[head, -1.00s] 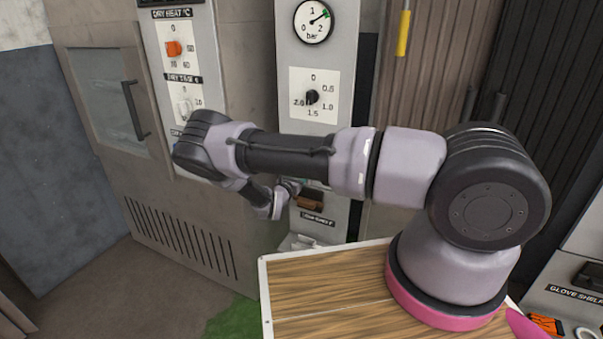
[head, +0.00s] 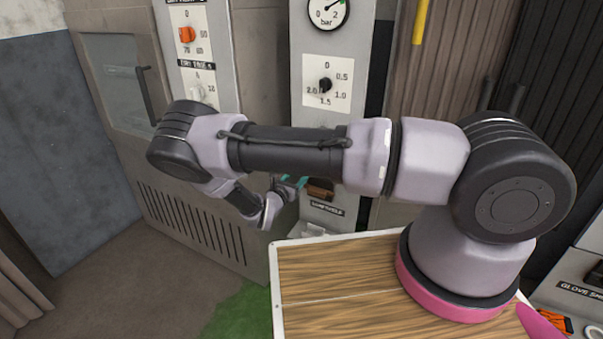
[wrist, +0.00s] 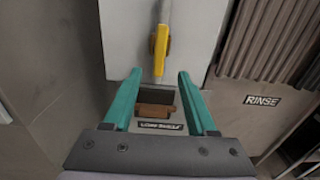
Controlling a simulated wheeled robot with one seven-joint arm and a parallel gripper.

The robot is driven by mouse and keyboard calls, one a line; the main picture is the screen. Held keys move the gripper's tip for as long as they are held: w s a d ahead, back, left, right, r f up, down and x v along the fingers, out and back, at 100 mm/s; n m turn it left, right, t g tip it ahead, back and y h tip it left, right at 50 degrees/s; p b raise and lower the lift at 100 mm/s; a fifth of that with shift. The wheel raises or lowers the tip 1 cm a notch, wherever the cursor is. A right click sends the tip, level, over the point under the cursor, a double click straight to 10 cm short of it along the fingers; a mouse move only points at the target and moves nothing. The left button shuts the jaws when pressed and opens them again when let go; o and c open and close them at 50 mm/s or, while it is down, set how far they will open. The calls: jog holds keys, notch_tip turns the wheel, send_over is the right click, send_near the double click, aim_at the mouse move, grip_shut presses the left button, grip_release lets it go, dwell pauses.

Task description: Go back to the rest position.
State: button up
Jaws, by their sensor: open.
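My gripper (wrist: 161,100) is open in the wrist view, its two teal fingers apart with nothing between them. Beyond the fingers is a grey panel with a small recess holding a brown block (wrist: 156,110), above a label too small to read surely. The brown block also shows in the head view (head: 321,188), just right of the gripper's teal tip (head: 293,182). My arm is bent out to the left across the head view and hides part of the panels. A yellow handle (wrist: 161,45) hangs above the recess in the wrist view.
A wooden-topped surface with a white rim (head: 275,290) lies under my arm's base. A cabinet with an orange knob (head: 187,34) stands left. A black knob (head: 325,85) and a bar gauge (head: 327,10) are on the middle panel. Floor at lower left is clear.

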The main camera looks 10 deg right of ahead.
jog(key=s+d+r+m+g+y, duration=0.1)
jog(key=s+d+r+m+g, duration=0.3)
jog(key=r+m, duration=0.35)
jog(key=s+d+r+m+g+y, duration=0.1)
jog(key=s+d+r+m+g, duration=0.1)
jog(key=d+r+m+g, duration=0.45)
jog(key=s+d+r+m+g, duration=0.25)
jog(key=r+m, duration=0.35)
jog(key=r, duration=0.3)
jog(key=s+r+m+t+y, duration=0.2)
jog(key=s+r+m+y, duration=0.3)
jog(key=s+r, duration=0.5)
jog(key=s+r+m+t+y, duration=0.3)
jog(key=s+r+m+y, duration=0.2)
jog(key=s+r+m, duration=0.3)
jog(key=s+r, duration=0.3)
jog(key=r, duration=0.4)
jog(key=shift+s+d+r+t+y, duration=0.15)
jog(key=shift+d+r+t+y, duration=0.15)
jog(key=shift+r, duration=0.1)
